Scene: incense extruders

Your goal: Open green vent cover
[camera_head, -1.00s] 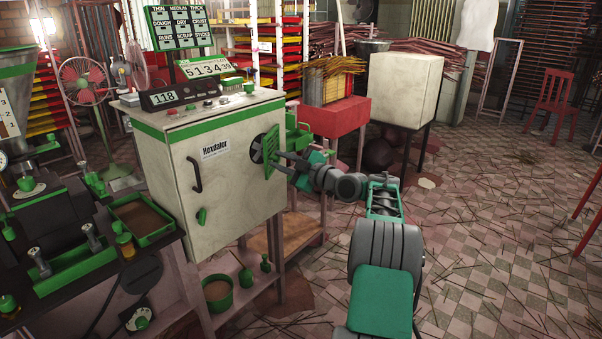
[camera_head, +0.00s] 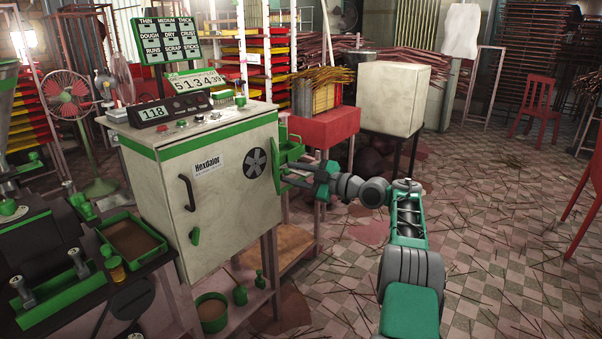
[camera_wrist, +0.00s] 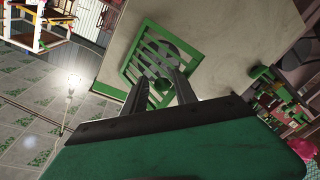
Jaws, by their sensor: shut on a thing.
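The green vent cover (camera_head: 276,166) stands swung out from the right side of the front of the cream cabinet (camera_head: 222,225), seen nearly edge-on in the head view. The round dark fan vent (camera_head: 255,163) behind it is uncovered. In the wrist view, the slatted cover (camera_wrist: 147,50) lies ahead of my gripper (camera_wrist: 160,82). My gripper is shut on the cover's small green knob (camera_wrist: 162,86), between its two fingers. In the head view, my gripper (camera_head: 284,176) reaches the cover from the right.
A red box stand (camera_head: 330,126) and a cream box on legs (camera_head: 392,95) stand behind my arm. Tiled floor at the right is mostly open, with scattered sticks.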

